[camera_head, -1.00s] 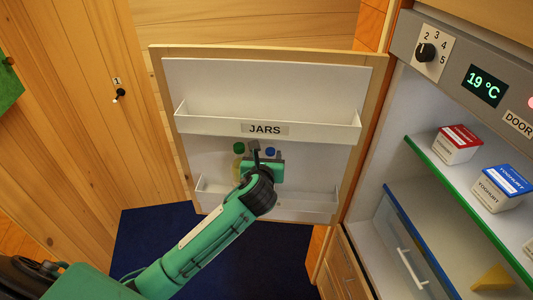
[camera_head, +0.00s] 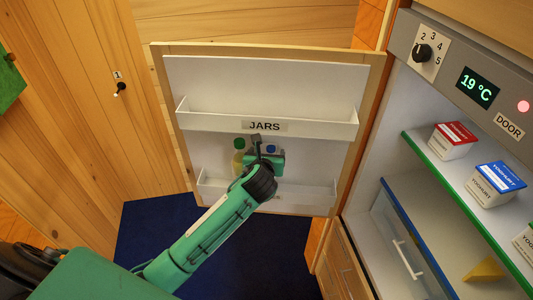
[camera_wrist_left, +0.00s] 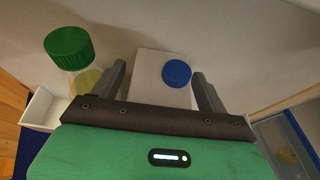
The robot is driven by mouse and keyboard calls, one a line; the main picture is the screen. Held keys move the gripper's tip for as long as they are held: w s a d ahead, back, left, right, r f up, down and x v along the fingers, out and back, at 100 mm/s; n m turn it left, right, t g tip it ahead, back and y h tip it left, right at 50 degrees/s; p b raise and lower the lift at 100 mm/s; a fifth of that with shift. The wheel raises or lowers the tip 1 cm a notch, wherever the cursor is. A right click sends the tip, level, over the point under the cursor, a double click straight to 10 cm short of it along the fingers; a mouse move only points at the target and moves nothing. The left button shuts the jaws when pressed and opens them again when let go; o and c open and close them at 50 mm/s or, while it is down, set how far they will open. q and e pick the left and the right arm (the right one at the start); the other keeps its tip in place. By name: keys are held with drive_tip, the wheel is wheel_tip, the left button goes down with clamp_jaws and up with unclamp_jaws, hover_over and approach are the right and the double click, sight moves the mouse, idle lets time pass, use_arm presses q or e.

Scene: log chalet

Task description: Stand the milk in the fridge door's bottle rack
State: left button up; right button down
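The milk is a white carton (camera_wrist_left: 160,65) with a blue cap (camera_wrist_left: 177,73). In the head view the blue cap (camera_head: 271,149) shows behind my left gripper (camera_head: 264,150), at the lower bottle rack (camera_head: 305,194) of the open fridge door. The carton looks upright, but its foot is hidden. In the left wrist view the fingers of my left gripper (camera_wrist_left: 160,88) stand on either side of the carton, with narrow gaps seeming to show, so it looks open around it. A green-capped bottle (camera_wrist_left: 70,55) stands left of the milk. My right gripper is not in view.
The upper door shelf (camera_head: 200,122), marked JARS, is above my left gripper. The fridge interior at right holds yoghurt pots (camera_head: 496,184), a yellow wedge (camera_head: 484,270) and a blue-edged drawer (camera_head: 400,240). The panel reads 19 °C, with a red light (camera_head: 523,106) above DOOR.

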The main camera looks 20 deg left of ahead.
use_arm(q)
drive_tip(key=shift+s, duration=0.1)
drive_tip(key=shift+s+d+r, duration=0.1)
drive_tip(key=shift+s+r, duration=0.05)
drive_tip(key=shift+s, duration=0.15)
drive_tip(key=b+v, duration=0.2)
drive_tip(key=v, duration=0.9)
drive_tip(key=shift+b, duration=0.4)
